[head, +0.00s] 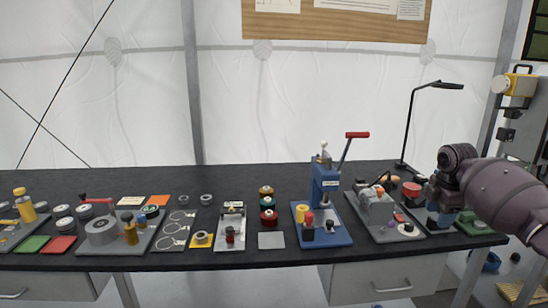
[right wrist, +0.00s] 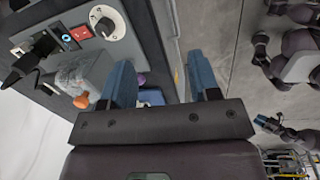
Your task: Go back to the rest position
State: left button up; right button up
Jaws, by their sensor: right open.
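My right arm comes in from the right in the head view, over the right end of the black workbench (head: 275,258). Its gripper (head: 438,219) points down there, mostly hidden behind the wrist. In the right wrist view the two blue fingers of this gripper (right wrist: 163,78) stand wide apart with nothing held between them. The bench edge and part of a grey machine lie beyond and beside them. My left arm is out of the head view. A dark arm end with a blue tip (right wrist: 268,121), seemingly my left gripper, shows small in the right wrist view; its jaws cannot be made out.
Close to my right gripper are a grey machine (head: 377,208) on a grey plate, a green item (head: 474,223) and a black desk lamp (head: 409,120). A blue press (head: 323,190) with a red-handled lever stands further left. Several small trays and parts fill the bench's left side.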

jog(key=w+a+r+m+t, duration=0.45)
jog(key=w+a+t, duration=0.25)
jog(key=a, duration=0.2)
jog(key=s+a+f+m+t+y, duration=0.4)
jog(key=s+a+f+t, duration=0.1)
jog(key=s+a+f, duration=0.6)
jog(key=s+d+f+m+g+h, duration=0.1)
jog(key=s+f+m, duration=0.1)
jog(key=s+f, duration=0.6)
jog(key=s+d+f+m+h, duration=0.1)
jog(key=s+f+m, duration=0.2)
jog(key=s, duration=1.5)
jog(key=s+d+f+m+g+h, duration=0.1)
jog(key=s+f+m, duration=0.2)
jog(key=s+f, duration=0.9)
jog(key=shift+s+d+f+g+h, duration=0.3)
jog(key=shift+s, duration=0.15)
